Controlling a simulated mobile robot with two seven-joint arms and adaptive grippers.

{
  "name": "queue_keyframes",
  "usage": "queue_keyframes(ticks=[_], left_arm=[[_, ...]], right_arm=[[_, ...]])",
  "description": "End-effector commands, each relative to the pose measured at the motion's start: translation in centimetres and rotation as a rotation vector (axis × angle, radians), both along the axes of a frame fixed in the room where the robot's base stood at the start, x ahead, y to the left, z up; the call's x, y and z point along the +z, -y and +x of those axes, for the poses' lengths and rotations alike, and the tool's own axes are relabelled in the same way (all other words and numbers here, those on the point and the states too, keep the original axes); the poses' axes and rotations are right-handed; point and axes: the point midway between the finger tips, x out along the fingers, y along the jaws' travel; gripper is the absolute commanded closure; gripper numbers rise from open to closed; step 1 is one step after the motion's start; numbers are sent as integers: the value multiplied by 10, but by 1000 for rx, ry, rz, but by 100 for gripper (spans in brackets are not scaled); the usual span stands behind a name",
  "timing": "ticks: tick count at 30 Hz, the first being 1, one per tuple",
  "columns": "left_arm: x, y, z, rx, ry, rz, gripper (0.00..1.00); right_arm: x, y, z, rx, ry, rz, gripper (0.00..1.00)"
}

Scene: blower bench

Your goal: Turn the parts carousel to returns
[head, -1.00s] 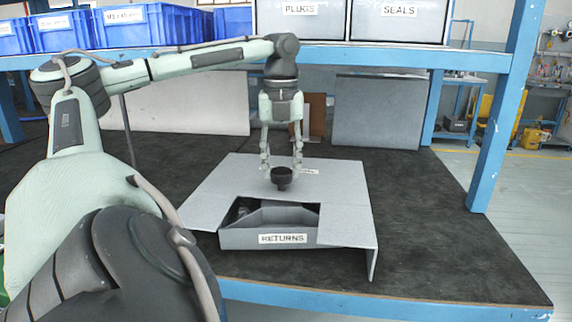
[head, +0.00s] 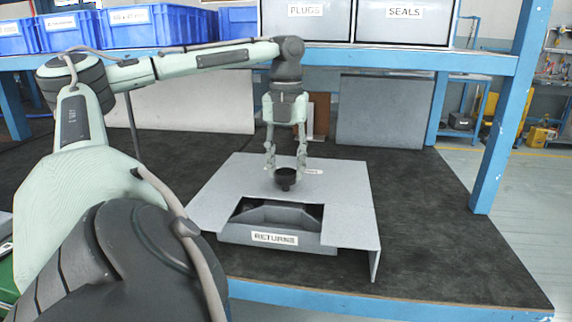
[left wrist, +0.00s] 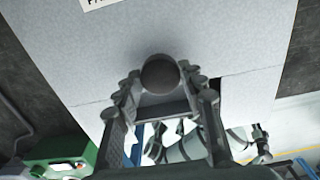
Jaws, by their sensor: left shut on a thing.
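The parts carousel is under a grey cover (head: 347,200) on the bench. A dark round knob (head: 286,176) stands on top of the cover. My left gripper (head: 286,172) points down and is shut on the knob, with a finger on either side; the left wrist view shows the knob (left wrist: 160,73) between the fingertips. In the cover's front opening a grey bin (head: 232,232) shows, with a RETURNS label (head: 275,239) on its front, tilted slightly. The rest of the carousel is hidden under the cover. I cannot make out my right gripper.
A blue shelf (head: 400,60) crosses above the bench, with blue bins (head: 131,27) and PLUGS and SEALS bins on it. A blue post (head: 501,135) stands at the right. The dark bench top (head: 430,220) is clear right of the cover.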

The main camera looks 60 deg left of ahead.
Motion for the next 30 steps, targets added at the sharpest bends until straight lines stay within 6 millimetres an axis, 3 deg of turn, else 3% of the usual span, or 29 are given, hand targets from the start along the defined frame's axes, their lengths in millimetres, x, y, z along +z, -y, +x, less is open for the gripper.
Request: queue_keyframes(ticks=[5,6,11,23,30], left_arm=[[0,0,0,-5,1,1,100],[0,0,0,-6,1,1,59],[0,0,0,-4,1,1,39],[-2,0,0,32,1,1,39],[-2,5,7,278,-2,-1,39]], right_arm=[[0,1,-1,-2,-1,-2,60],[1,2,-1,-2,-1,-2,60],[1,4,-1,-3,-2,-6,60],[-4,5,-2,0,-3,-10,60],[-14,4,-1,0,-2,-8,60]])
